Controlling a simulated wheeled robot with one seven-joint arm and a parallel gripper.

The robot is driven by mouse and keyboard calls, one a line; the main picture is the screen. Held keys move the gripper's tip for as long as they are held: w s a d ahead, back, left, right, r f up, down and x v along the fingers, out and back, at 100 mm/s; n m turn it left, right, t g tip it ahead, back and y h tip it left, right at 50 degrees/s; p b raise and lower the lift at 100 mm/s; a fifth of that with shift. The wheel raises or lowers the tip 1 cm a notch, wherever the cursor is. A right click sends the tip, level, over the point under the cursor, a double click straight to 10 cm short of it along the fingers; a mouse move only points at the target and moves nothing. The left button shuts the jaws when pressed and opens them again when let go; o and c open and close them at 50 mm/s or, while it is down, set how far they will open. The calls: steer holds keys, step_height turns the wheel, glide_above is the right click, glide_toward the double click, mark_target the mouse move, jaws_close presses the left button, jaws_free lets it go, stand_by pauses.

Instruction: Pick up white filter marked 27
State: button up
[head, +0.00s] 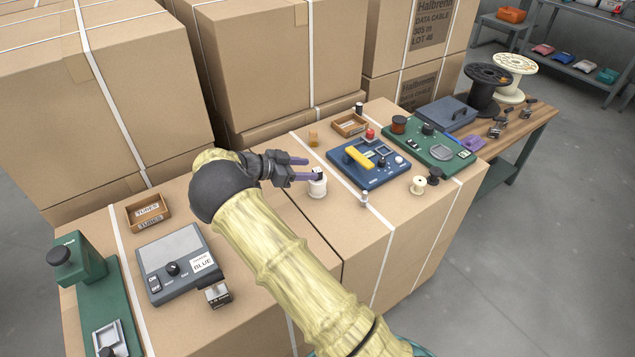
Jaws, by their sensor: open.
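A white cylindrical thing (317,188) with a dark top part and a small pale label stands on the cardboard box top, in the middle of the head view. It looks like the white filter, but a mark 27 is too small to read. My gripper (304,168) is open, with its two purple-tipped fingers pointing right. Nothing shows held between the fingers.
A blue device (368,165) with a yellow handle and a green device (432,147) lie to the right. A small pale-topped post (364,199) stands right of the white thing. A grey scale-like device (180,262) and a wooden tray (148,212) are left. Tall cartons (265,70) stand behind.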

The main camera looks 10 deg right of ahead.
mark_target(317, 170)
steer(key=shift+d+f, duration=0.15)
steer(key=shift+d, duration=0.2)
steer(key=x, duration=0.2)
steer(key=p+x, duration=0.1)
steer(key=x, duration=0.1)
steer(key=shift+s+d, duration=0.25)
steer(key=shift+s, duration=0.1)
steer(key=shift+w+d+f, duration=0.15)
steer(key=shift+d+f, duration=0.05)
steer(key=shift+d, duration=0.2)
steer(key=shift+c, duration=0.2)
jaws_close()
